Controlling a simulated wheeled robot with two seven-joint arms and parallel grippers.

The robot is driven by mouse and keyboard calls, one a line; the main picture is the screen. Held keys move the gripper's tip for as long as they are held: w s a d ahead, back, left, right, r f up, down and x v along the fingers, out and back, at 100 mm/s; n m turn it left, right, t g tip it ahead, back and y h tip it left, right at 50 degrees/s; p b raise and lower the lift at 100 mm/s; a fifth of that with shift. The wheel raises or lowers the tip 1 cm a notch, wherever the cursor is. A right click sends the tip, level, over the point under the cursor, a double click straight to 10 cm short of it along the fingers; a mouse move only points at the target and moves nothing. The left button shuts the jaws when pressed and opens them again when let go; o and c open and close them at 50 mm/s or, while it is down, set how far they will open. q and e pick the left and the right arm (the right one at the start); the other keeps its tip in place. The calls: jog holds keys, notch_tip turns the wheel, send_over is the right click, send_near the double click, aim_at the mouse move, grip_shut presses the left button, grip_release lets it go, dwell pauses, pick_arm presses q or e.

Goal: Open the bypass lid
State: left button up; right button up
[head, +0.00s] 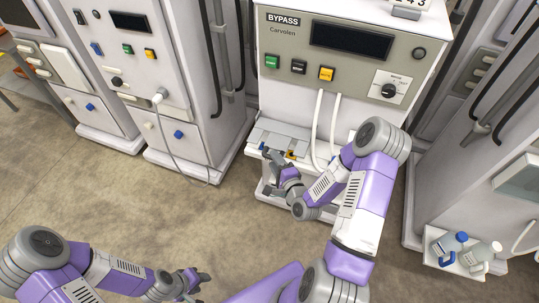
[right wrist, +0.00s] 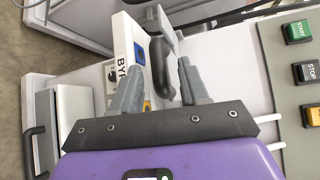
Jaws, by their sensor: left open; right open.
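The bypass lid is a white panel (right wrist: 124,50) with black letters starting "BY" and a blue mark, in the right wrist view. A dark bar handle (right wrist: 161,68) stands beside it. My right gripper (right wrist: 160,88) is open, its two grey fingers on either side of the handle's near end; I cannot tell whether they touch it. In the head view my right gripper (head: 271,157) is at the front shelf of the machine marked BYPASS (head: 340,75), and hides part of the lid area. I cannot tell how far the lid is raised. My left gripper (head: 192,281) is open and empty over the floor.
Two white hoses (head: 318,125) hang from the machine front near my right arm. Another machine (head: 150,70) stands to the left. A small tray with bottles (head: 450,243) is at the lower right. The floor (head: 150,215) at the left is clear.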

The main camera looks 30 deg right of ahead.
aim_at(278, 141)
jog(key=w, duration=0.4)
jog(key=shift+w+d+f+b, duration=0.1)
jog(key=shift+w+f+b, duration=0.25)
jog(key=shift+w+f, duration=0.05)
jog(key=shift+s+f, duration=0.1)
grip_shut()
